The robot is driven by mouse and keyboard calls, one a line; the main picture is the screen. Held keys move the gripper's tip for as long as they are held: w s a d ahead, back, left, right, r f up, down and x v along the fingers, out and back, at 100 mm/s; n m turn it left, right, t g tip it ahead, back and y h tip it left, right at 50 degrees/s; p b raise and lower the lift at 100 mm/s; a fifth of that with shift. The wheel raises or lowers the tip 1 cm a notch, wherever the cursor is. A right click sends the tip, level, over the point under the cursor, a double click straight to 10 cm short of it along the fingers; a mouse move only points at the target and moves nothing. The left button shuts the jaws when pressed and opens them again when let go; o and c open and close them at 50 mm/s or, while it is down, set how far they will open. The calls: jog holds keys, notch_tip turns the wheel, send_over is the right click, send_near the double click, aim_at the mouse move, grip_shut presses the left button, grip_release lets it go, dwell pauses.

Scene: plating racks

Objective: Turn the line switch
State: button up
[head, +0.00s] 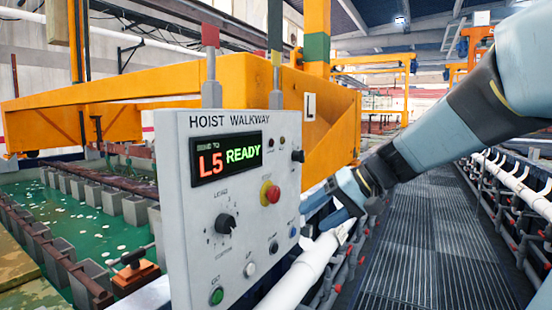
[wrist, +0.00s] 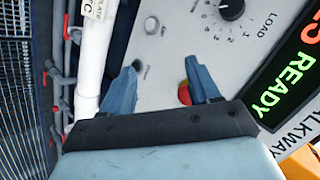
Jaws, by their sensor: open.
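The grey control panel marked HOIST WALKWAY (head: 235,170) stands in front of me. Its display (head: 227,158) reads L5 READY. It carries a black LOAD knob (head: 225,223), a red stop button (head: 270,193), a small black knob (head: 273,247) and several buttons. I cannot read which control is the line switch. My gripper (head: 318,210) is at the panel's right side, open and empty. In the wrist view its fingers (wrist: 162,66) point at the panel, with the red button (wrist: 184,93) partly hidden behind the right finger. Contact cannot be told.
A white pipe (head: 300,275) runs close beside the panel, below my gripper. Grated walkway (head: 415,240) lies to the right. Green plating tanks (head: 100,215) and an orange hoist beam (head: 130,88) are at the left and behind.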

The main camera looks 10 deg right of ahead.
jog(key=w+d+r+m+t+y, duration=0.1)
jog(key=w+d+r+t+y, duration=0.25)
jog(key=w+d, duration=0.4)
jog(key=t, duration=0.5)
send_near(299, 156)
jog(key=d+x, duration=0.1)
jog(key=x, duration=0.7)
jog(key=shift+w+m, duration=0.4)
jog(key=shift+f, duration=0.15)
jog(key=c, duration=0.9)
